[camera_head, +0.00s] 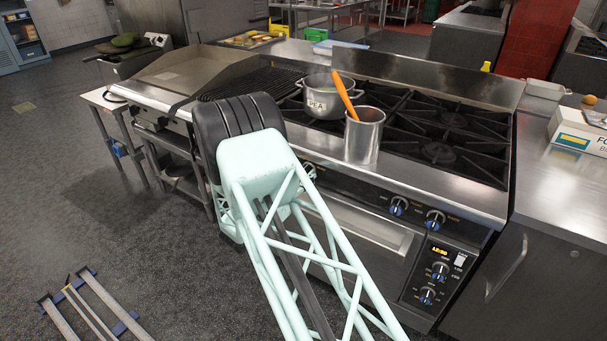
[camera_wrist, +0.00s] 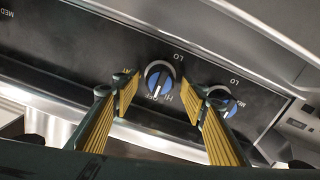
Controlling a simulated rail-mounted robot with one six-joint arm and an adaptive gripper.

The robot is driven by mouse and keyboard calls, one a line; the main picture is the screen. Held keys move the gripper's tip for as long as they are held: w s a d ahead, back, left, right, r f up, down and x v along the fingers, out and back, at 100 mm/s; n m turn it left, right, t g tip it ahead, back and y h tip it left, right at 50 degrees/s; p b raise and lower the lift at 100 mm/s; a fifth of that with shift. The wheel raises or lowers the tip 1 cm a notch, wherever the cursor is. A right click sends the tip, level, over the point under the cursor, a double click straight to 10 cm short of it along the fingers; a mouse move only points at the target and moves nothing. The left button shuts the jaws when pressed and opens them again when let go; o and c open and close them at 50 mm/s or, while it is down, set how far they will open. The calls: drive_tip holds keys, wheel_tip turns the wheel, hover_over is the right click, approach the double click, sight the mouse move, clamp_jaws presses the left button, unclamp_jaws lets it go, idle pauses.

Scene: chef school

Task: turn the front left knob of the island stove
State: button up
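The island stove (camera_head: 455,192) stands in the middle of the head view, with blue-rimmed knobs along its front panel. One knob (camera_head: 308,169) shows just right of my arm; two more, such as this knob (camera_head: 398,206), sit further right. My gripper is hidden behind my arm there. In the wrist view my gripper (camera_wrist: 161,94) is open, its yellow-padded fingers on either side of a blue-rimmed knob (camera_wrist: 158,75) marked OFF, HI and LO. I cannot tell whether they touch it. A second knob (camera_wrist: 228,107) sits to the right, partly behind the right finger.
A pot (camera_head: 322,104) labelled PEA and a metal canister (camera_head: 364,140) with an orange utensil stand on the stove top near the front edge. A counter (camera_head: 545,180) adjoins on the right.

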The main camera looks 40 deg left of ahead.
drive_tip(key=s+d, duration=0.1)
drive_tip(key=s, duration=0.9)
drive_tip(key=shift+s, duration=0.15)
drive_tip(key=shift+d, duration=0.1)
idle(0.3)
